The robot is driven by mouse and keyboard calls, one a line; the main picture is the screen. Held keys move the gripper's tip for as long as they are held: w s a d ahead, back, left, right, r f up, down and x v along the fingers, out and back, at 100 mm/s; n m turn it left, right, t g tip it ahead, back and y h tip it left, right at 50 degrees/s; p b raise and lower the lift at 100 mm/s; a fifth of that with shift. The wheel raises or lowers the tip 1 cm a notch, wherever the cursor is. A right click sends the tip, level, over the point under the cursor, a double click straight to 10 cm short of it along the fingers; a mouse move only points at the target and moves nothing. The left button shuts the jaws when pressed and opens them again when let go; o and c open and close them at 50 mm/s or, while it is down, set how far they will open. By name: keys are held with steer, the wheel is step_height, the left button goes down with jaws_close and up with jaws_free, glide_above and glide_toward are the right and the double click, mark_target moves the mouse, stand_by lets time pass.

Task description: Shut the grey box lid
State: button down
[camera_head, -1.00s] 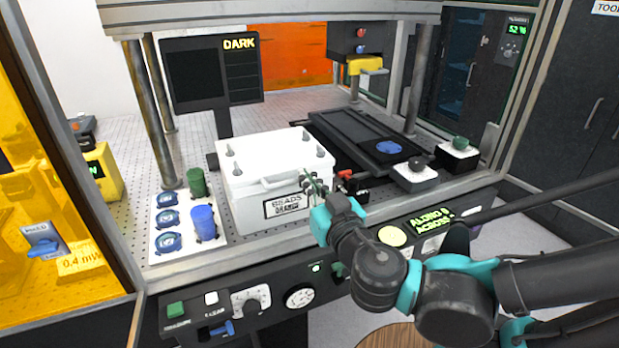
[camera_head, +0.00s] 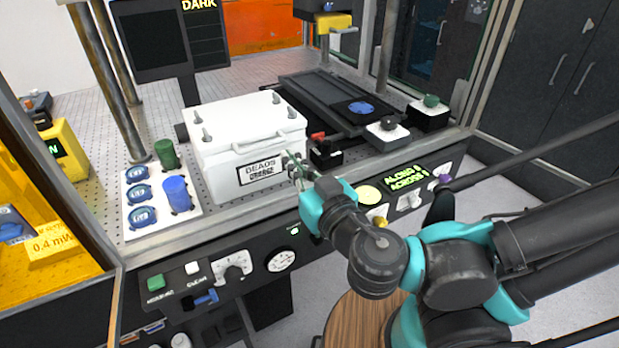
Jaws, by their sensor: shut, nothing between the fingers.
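The pale grey-white box (camera_head: 220,183) stands on the perforated bench in the middle of the view, with a black-framed label on its front. Its lid (camera_head: 245,122) is the flat top with upright pegs near its corners and a handle along the front edge. The lid looks level on the box, but I cannot tell whether it is fully closed. My gripper (camera_head: 294,167) is shut and empty, just right of the label at the box's front right corner. I cannot tell whether it touches the box. The arm hides part of the bench front.
A white tray (camera_head: 133,222) with blue caps and a green and a blue cylinder is left of the box. A small black unit with a red part (camera_head: 320,143) sits close at its right. A black slide plate (camera_head: 325,98) lies behind. The control panel (camera_head: 210,281) runs below.

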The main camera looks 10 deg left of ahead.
steer(key=v, duration=0.6)
steer(key=shift+s+d+r, duration=0.25)
steer(key=shift+s+r, duration=0.05)
steer(key=shift+r, duration=0.05)
steer(key=shift+s, duration=0.1)
